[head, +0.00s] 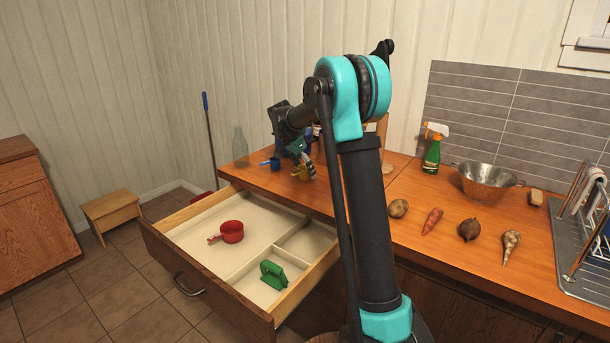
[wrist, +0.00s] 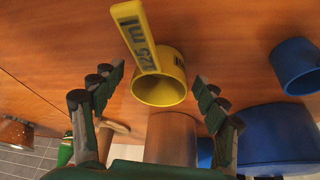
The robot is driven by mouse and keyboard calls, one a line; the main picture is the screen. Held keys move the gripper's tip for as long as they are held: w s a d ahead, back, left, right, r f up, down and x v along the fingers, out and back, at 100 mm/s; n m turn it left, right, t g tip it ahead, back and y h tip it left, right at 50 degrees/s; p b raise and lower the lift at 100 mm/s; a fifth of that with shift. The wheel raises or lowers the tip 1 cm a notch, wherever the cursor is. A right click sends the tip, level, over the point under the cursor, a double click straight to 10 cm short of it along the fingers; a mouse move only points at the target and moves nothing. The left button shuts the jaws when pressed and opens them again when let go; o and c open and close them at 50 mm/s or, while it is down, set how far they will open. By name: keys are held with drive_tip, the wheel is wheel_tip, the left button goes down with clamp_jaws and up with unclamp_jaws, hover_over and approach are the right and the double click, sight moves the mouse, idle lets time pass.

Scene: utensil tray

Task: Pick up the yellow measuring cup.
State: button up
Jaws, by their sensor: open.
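The yellow measuring cup (wrist: 160,82) lies on the wooden counter in the wrist view, its open mouth facing me and its marked handle pointing up and left. In the head view the yellow cup (head: 299,173) is small and partly hidden by my gripper. My gripper (wrist: 162,86) is open, with one finger on each side of the cup. A gap shows between the cup and the left finger; the right fingertip is close to the cup's side. In the head view my gripper (head: 303,163) is over the back part of the counter.
A blue cup (wrist: 297,66) stands close on the right in the wrist view, with a larger blue object (wrist: 255,138) beside it. A glass bottle (head: 240,147) stands nearby on the counter. The open drawer (head: 190,215) holds a red cup (head: 232,232) and a green object (head: 273,274).

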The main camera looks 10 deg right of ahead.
drive_tip(key=shift+c, duration=0.6)
drive_tip(key=c, duration=1)
drive_tip(key=shift+o, duration=0.2)
drive_tip(key=shift+r, duration=0.2)
